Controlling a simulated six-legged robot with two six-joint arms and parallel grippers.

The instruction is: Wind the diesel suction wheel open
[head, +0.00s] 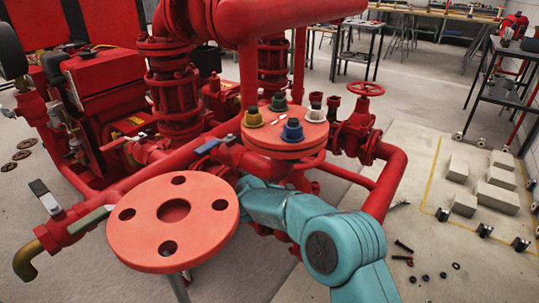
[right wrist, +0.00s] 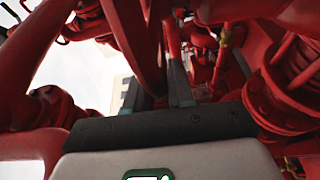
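My right arm (head: 330,240) comes in from the lower right of the head view and reaches left, under the red pipework. Its gripper is hidden there behind the pipes and the large round flange. In the right wrist view the two fingers of my right gripper (right wrist: 158,92) stand apart, with a curved red rim (right wrist: 143,45), which looks like a handwheel's, running down between them. I cannot tell whether the fingers press on it. In the head view a small red handwheel (head: 366,89) tops a valve at the right, clear of my arm. My left gripper is not in view.
A wide red flange (head: 173,222) with bolt holes fills the lower middle. Behind it a round plate carries coloured caps (head: 292,129). Red pipes crowd around my right gripper on both sides. Blocks (head: 497,198) and loose bolts lie on the floor mat at right.

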